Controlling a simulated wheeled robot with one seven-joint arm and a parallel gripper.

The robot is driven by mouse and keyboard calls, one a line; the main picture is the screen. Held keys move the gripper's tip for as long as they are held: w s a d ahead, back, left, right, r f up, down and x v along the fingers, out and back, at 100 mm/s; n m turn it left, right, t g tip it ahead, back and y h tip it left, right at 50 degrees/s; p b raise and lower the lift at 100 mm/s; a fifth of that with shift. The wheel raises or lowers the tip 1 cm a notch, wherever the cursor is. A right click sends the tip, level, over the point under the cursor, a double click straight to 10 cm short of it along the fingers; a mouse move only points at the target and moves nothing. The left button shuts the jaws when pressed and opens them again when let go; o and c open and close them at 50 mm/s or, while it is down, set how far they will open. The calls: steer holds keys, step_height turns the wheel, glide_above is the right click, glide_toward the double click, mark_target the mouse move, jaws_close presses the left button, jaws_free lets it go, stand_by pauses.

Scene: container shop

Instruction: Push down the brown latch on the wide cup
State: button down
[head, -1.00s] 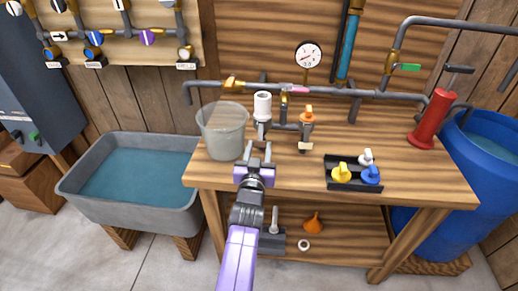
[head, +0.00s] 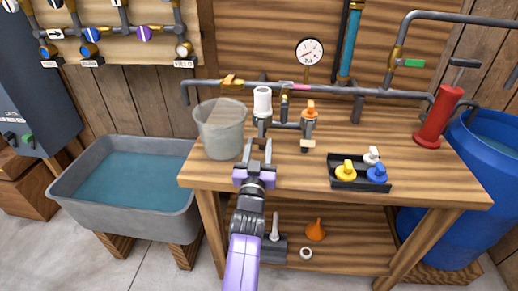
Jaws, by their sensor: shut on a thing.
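A wide, translucent grey cup (head: 221,138) stands upright at the left end of the workbench. I cannot make out a brown latch on it. My gripper (head: 257,143) is at the bench just right of the cup, pointing at a white-topped grey fitting (head: 262,102). Its two fingers stand a little apart around the fitting's grey lower end, which they partly hide; the contact is too small to see clearly. To the right is an orange-topped fitting (head: 310,110) with a small tan tab (head: 306,145) at its foot.
A black tray (head: 360,186) holds yellow, blue and white knobs. A red cylinder (head: 438,115) stands at the right. A pipe with a gauge (head: 310,51) runs behind. A water trough (head: 120,205) and a blue barrel (head: 490,165) flank the workbench (head: 420,185). The front right bench top is clear.

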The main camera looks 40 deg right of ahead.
steer(key=c, duration=0.8)
jaws_free()
steer(key=shift+c, duration=0.2)
steer(key=shift+v, duration=3.9)
steer(key=shift+f, duration=0.1)
